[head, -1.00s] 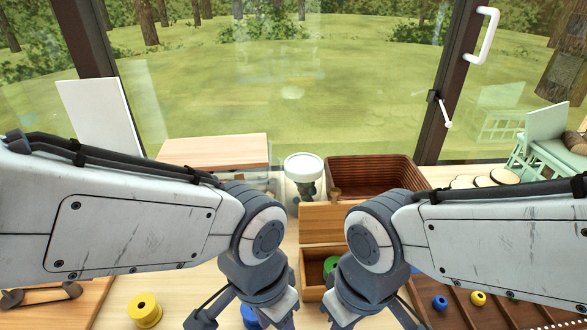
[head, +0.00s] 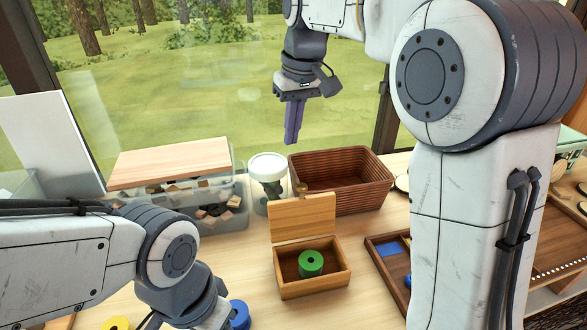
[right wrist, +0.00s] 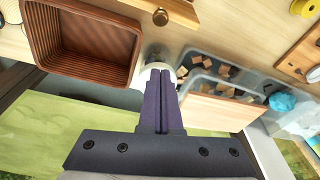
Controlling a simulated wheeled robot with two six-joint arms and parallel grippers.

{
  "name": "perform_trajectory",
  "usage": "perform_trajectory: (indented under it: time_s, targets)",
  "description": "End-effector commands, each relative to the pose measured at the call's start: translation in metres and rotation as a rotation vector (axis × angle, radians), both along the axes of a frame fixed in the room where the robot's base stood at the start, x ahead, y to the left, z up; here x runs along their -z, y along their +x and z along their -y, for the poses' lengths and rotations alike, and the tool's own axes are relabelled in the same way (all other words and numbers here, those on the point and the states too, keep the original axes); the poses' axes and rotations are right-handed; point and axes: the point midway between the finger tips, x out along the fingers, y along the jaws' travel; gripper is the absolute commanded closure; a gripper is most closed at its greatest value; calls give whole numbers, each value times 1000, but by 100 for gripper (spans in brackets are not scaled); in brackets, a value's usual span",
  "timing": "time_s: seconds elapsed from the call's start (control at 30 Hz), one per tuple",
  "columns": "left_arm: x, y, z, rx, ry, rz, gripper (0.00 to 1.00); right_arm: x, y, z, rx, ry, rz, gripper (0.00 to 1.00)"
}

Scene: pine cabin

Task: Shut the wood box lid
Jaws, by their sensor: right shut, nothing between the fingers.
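The wood box (head: 312,284) stands on the table in the middle of the head view. Its lid (head: 303,219) is open and stands upright at the box's back edge, with a small knob (head: 302,188) at its top. A green spool (head: 311,263) lies inside the box. My right gripper (head: 293,140) is shut and empty, high up behind and above the lid, fingers pointing down. In the right wrist view my shut fingers (right wrist: 160,74) point toward the table, and the lid's knob (right wrist: 161,17) shows beyond them. My left arm reaches in low at the left; its fingers are out of frame.
A brown basket (head: 340,205) stands behind the box to the right. A white-lidded jar (head: 268,168) and a clear bin of wood blocks (head: 215,214) are behind left. A tray (head: 388,262) lies to the right, and a blue spool (head: 240,314) at the front.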

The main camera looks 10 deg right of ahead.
Motion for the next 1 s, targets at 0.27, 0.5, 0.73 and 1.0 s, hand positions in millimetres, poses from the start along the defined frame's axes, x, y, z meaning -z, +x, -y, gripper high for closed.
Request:
perform_trajectory:
  time_s: [0.27, 0.5, 0.73, 1.0]
  targets:
    - [-3, 0, 0, 0, 0, 0, 50, 33, 7, -1, 3, -1, -4, 100]
    - [-10, 0, 0, -1, 0, 0, 50, 84, 14, -6, 3, -1, -4, 100]
    - [-21, 0, 0, -1, 0, 0, 50, 89, -7, 0, 4, -1, 3, 100]
    - [-25, 0, 0, -1, 0, 0, 50, 89, -21, 4, 3, 0, 2, 100]
